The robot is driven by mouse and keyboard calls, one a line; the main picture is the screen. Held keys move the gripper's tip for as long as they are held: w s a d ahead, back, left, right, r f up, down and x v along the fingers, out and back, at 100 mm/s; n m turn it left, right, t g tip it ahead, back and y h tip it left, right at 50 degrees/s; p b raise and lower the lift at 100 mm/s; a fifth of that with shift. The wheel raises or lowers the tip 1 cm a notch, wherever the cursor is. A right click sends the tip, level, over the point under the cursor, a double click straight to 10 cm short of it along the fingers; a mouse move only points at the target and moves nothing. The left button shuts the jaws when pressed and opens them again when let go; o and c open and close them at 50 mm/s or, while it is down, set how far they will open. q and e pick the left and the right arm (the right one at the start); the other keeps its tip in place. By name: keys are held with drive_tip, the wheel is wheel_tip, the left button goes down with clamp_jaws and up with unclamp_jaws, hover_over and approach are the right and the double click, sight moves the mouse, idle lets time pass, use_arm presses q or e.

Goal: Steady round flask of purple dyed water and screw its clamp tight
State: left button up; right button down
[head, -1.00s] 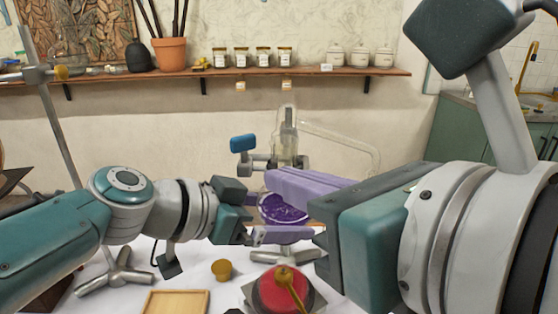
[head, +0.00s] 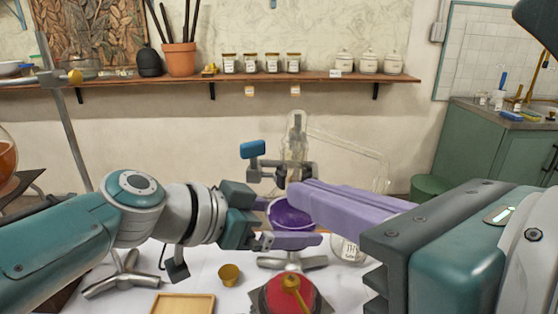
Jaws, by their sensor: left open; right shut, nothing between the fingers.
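The round flask of purple liquid (head: 288,214) stands at the middle of the white table, partly hidden by my fingers. Clear glassware (head: 296,133) rises above it. The clamp (head: 293,169) is a grey metal piece at the neck, with a blue screw knob (head: 252,149) on its left. My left gripper (head: 295,240) is open low at the flask, its lilac finger across the flask's lower part; contact is unclear. My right gripper (head: 300,196) is shut and empty, its lilac fingers pointing left in front of the flask, below and right of the knob.
A red round vessel (head: 278,294) with a tan top stands in front. A small brass cup (head: 229,274) and a wooden tray (head: 183,303) lie left of it. A metal stand (head: 64,125) rises at the left, near an orange flask (head: 5,157). A wall shelf (head: 211,80) runs behind.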

use_arm(q)
drive_tip(key=shift+w+r, duration=0.15)
drive_tip(key=shift+r, duration=0.15)
